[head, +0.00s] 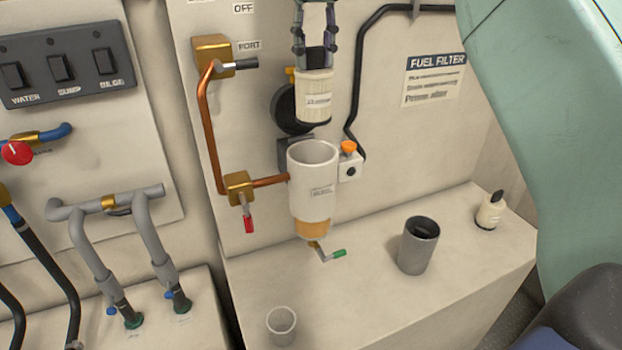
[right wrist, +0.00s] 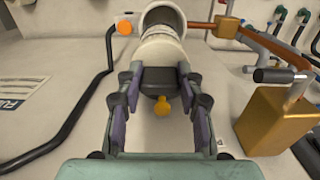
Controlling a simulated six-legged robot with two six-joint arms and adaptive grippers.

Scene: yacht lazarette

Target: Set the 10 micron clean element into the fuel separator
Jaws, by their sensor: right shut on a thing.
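The white pleated element (head: 313,98), with a black top cap and a label too small to read, hangs upright just above the fuel separator (head: 312,185). The separator is a white open-topped cylinder with an amber lower bowl. A gap shows between the element's lower end and the rim. My right gripper (head: 315,48) is shut on the element's top end. In the right wrist view my right gripper (right wrist: 160,82) has its fingers either side of the element (right wrist: 160,52), with the separator's open mouth (right wrist: 163,16) beyond. My left gripper is not in view.
A round black part (head: 288,112) sits on the wall behind the element. A copper pipe (head: 203,130) and brass valve (head: 240,186) lie left of the separator. On the ledge stand a dark grey canister (head: 417,250), a small white bottle (head: 490,212) and a pale cup (head: 282,326).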

